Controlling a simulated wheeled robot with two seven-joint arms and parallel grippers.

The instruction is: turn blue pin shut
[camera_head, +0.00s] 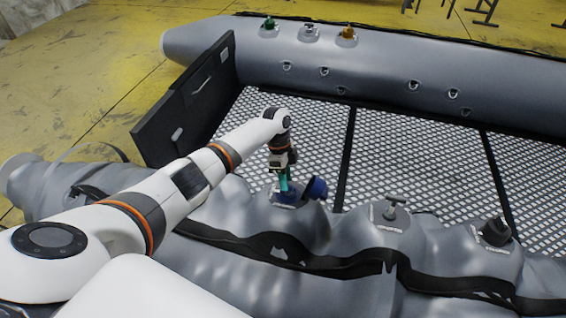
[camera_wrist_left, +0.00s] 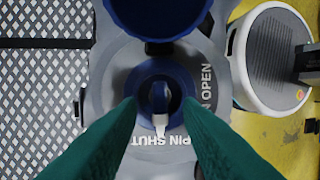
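The blue valve (camera_head: 285,197) sits on the near grey tube, its blue cap (camera_head: 316,187) tipped open beside it. In the left wrist view the blue pin (camera_wrist_left: 159,96) stands in the middle of the blue valve ring (camera_wrist_left: 160,66). Its white pointer (camera_wrist_left: 160,124) points down at the "PIN SHUT" lettering (camera_wrist_left: 158,139); "PIN OPEN" lettering lies to the right. My left gripper (camera_head: 284,187) reaches down at the valve. In the wrist view its teal fingers (camera_wrist_left: 161,103) are apart, one on each side of the pin, with gaps visible. My right gripper is out of view.
A grey T-handled valve (camera_head: 395,208) and a black-capped valve (camera_head: 495,232) stand farther right on the near tube. The far tube (camera_head: 430,62) carries green, grey and orange valves. A black transom board (camera_head: 180,105) stands at left. The patterned floor (camera_head: 415,160) is clear.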

